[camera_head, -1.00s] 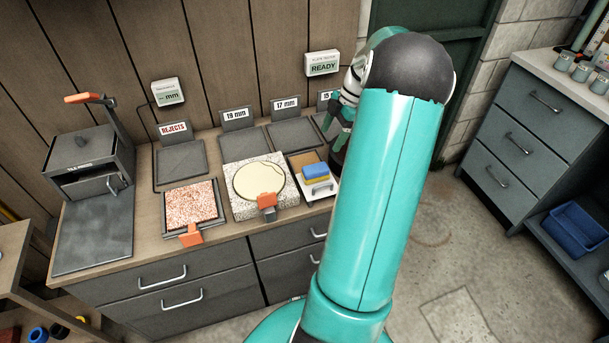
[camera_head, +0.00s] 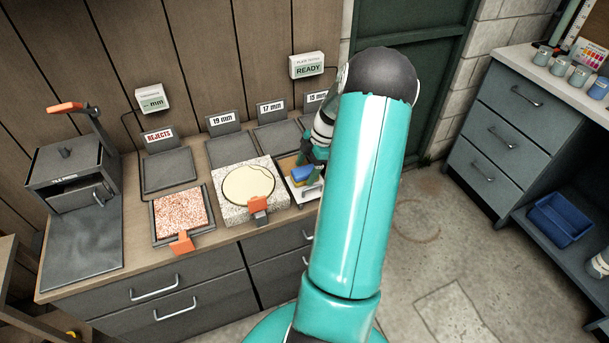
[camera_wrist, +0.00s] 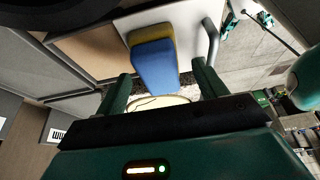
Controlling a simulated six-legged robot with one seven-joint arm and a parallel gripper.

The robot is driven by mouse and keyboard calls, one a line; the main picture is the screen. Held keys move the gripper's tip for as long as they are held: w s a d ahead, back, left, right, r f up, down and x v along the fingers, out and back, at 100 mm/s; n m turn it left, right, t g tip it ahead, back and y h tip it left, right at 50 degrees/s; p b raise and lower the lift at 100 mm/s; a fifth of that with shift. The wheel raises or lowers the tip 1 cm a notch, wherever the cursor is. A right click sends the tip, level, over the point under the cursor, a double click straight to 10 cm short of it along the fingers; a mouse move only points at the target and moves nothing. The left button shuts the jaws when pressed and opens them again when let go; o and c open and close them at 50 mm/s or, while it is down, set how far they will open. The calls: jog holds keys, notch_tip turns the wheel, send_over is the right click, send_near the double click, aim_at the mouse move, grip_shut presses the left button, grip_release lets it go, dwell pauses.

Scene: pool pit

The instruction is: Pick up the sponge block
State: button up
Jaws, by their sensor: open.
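The sponge block is blue with a yellow layer. In the wrist view the sponge block (camera_wrist: 154,62) sits just beyond my gripper (camera_wrist: 160,85), between the lines of its two dark green fingers. The fingers are apart with nothing between them that I can see clearly gripped. In the head view the sponge block (camera_head: 303,174) lies in a small white tray (camera_head: 304,194) at the right of the round plate. My gripper (camera_head: 314,160) is over the tray's right part, partly hidden by my arm.
A speckled slab with a cream disc (camera_head: 248,183) stands left of the tray. An orange-speckled tile (camera_head: 181,214) and a hinged press (camera_head: 75,165) are further left. Numbered dark pads (camera_head: 230,150) line the back. A metal handle (camera_wrist: 211,40) rises beside the sponge.

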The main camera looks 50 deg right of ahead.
jog(key=shift+x, duration=0.8)
jog(key=c, duration=1.1)
jog(key=shift+r, duration=0.1)
jog(key=shift+r, duration=0.5)
notch_tip(320, 180, up, 2)
jog(key=shift+s+r, duration=0.1)
jog(key=shift+r, duration=0.15)
jog(key=s+a+r, duration=0.1)
jog(key=s+r, duration=0.2)
jog(key=s, duration=0.1)
jog(key=s+a+r, duration=0.1)
jog(key=s+r, duration=0.2)
jog(key=s, duration=0.2)
jog(key=s+a+r, duration=0.1)
jog(key=s+r, duration=0.2)
jog(key=s, duration=0.1)
jog(key=shift+s+a+r, duration=0.15)
jog(key=shift+s+r, duration=0.05)
